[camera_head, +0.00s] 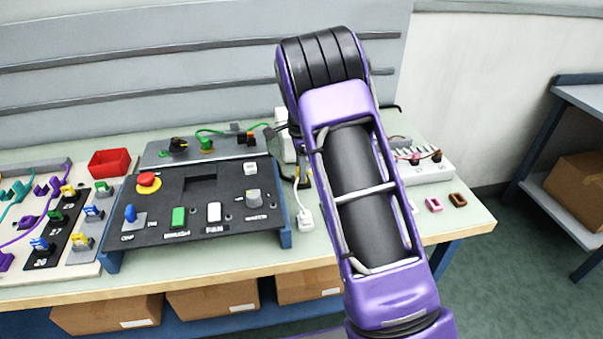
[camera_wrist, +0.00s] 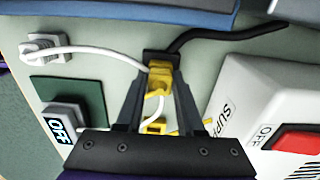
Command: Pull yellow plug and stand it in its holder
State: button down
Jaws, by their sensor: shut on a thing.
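In the wrist view the yellow plug (camera_wrist: 159,82) sits between the fingertips of my gripper (camera_wrist: 161,86), which is shut on it. Its far end meets a black connector (camera_wrist: 160,57) with a black cord; the two look joined, but I cannot tell how deeply. A white cable runs close by the plug. A smaller yellow piece (camera_wrist: 155,126) shows nearer my gripper's body; I cannot tell what it is. In the head view my arm hides the plug and most of my gripper. I cannot make out the holder with certainty.
A white supply box (camera_wrist: 262,100) with a red switch (camera_wrist: 298,139) stands close on the right. A grey block marked OFF (camera_wrist: 64,125) is on the left, near a white plug (camera_wrist: 42,48). In the head view a black switch panel (camera_head: 197,205) fills the bench's middle.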

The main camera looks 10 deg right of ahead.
dwell(0.4)
grip_release()
notch_tip(320, 180, up, 18)
jog(key=p, duration=0.1)
jog(key=shift+f+p, duration=0.25)
jog(key=shift+p, duration=0.05)
dwell(0.4)
